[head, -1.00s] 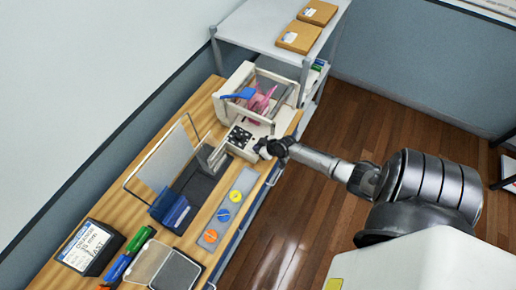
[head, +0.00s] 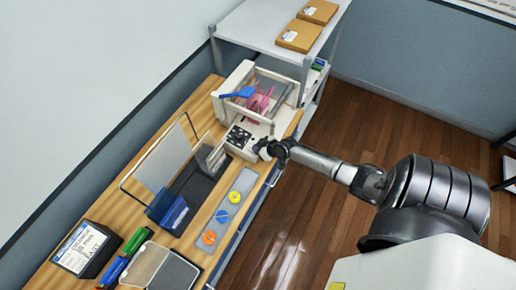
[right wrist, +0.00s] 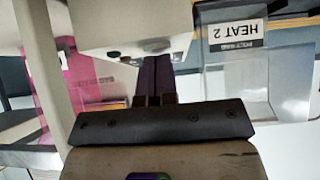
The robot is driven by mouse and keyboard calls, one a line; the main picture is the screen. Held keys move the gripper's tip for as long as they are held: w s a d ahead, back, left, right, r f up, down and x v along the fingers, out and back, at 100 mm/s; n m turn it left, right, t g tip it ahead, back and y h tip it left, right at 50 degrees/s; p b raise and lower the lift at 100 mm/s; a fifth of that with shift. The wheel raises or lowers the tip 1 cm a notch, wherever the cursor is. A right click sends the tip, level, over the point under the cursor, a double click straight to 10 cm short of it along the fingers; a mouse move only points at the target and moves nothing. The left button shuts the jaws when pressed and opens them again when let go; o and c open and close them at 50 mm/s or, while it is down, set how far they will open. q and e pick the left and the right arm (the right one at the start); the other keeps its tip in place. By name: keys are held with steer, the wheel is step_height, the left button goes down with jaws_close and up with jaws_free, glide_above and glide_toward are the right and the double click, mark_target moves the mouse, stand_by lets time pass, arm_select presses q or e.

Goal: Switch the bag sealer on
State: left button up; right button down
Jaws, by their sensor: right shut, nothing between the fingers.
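The bag sealer looks to be the pale machine on the wooden bench, with a small pale control box (head: 241,139) that has dark controls on its top. My right gripper (head: 264,149) is shut and empty, at the right side of this box in the head view. Whether it touches the box cannot be told. In the right wrist view the closed fingers (right wrist: 155,82) point toward a pale housing (right wrist: 130,22) with dark rounded parts along its edge. The switch itself cannot be made out. My left gripper is out of view.
A pale frame (head: 289,118) with pink and blue items stands behind the box. A "HEAT 2" label (right wrist: 236,36) shows in the wrist view. Open floor lies right.

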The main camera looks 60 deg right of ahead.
steer(key=shift+r+p, duration=0.45)
steer(key=shift+r, duration=0.2)
steer(key=shift+r+p, duration=0.3)
steer(key=p+v, duration=0.2)
steer(key=v, duration=1)
steer(key=shift+s+r, duration=0.15)
steer(key=shift+s, duration=0.2)
